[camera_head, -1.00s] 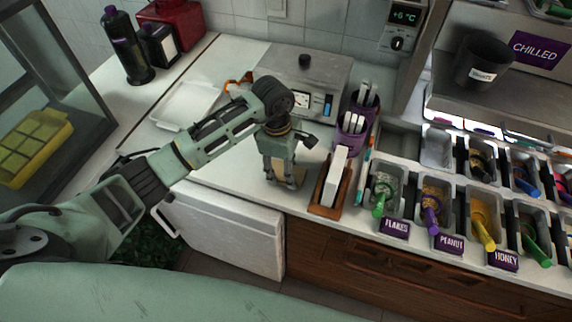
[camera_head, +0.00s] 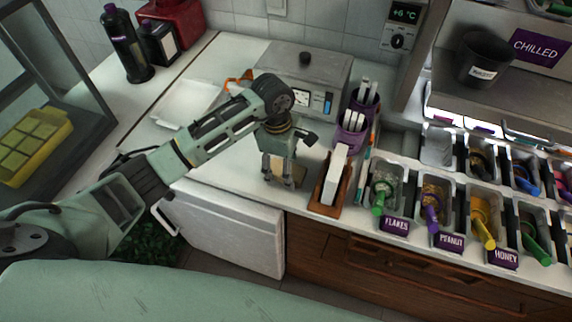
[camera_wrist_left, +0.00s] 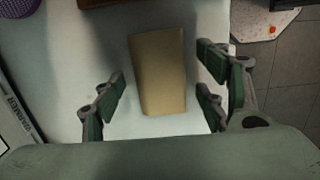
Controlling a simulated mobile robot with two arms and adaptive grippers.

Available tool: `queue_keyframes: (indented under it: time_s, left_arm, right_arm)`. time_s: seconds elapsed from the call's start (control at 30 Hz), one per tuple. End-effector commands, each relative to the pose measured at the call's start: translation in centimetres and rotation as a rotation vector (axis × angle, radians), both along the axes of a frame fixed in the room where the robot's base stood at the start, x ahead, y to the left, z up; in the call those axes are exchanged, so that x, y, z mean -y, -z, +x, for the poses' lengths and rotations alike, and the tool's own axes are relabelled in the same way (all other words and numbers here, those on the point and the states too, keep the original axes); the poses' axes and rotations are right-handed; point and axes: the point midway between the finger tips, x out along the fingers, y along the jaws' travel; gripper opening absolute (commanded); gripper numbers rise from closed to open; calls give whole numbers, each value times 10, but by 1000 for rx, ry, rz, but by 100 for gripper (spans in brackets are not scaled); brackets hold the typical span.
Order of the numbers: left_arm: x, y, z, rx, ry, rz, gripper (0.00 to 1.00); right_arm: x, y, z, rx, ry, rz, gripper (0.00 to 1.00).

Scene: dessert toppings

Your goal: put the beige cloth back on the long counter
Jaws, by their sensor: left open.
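The beige cloth (camera_wrist_left: 158,72) lies flat on the white counter (camera_wrist_left: 80,50), as a folded rectangle. In the head view the cloth (camera_head: 290,171) shows only in part, behind my left gripper's fingers, near the counter's front edge. My left gripper (camera_head: 279,180) points down over it. In the left wrist view my left gripper (camera_wrist_left: 162,100) is open, its fingers on either side of the cloth with gaps, not touching it. My right gripper is in neither view.
A wooden holder with white cards (camera_head: 334,180) stands just right of my left gripper. A grey appliance (camera_head: 300,75) and a white tray (camera_head: 185,103) are behind. Topping containers (camera_head: 435,200) line the right. A white door (camera_head: 225,230) is below the counter.

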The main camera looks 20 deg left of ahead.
Motion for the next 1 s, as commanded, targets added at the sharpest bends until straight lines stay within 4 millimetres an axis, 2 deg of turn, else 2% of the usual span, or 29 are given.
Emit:
queue_keyframes:
  time_s: [0.17, 0.4, 0.53, 0.7, 1.0]
  left_arm:
    - [-4, -29, 2, 8, 2, 1, 67]
    - [-11, -82, 2, 6, 0, 1, 67]
    - [-13, -103, 2, 4, 1, 1, 67]
    - [-14, -117, 1, 1, 1, 0, 67]
    - [-15, -120, 1, 0, 0, 0, 67]
  right_arm:
    - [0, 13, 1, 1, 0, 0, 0]
    - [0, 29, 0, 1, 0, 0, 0]
    - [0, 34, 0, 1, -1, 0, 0]
    - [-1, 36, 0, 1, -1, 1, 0]
    - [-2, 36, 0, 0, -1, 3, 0]
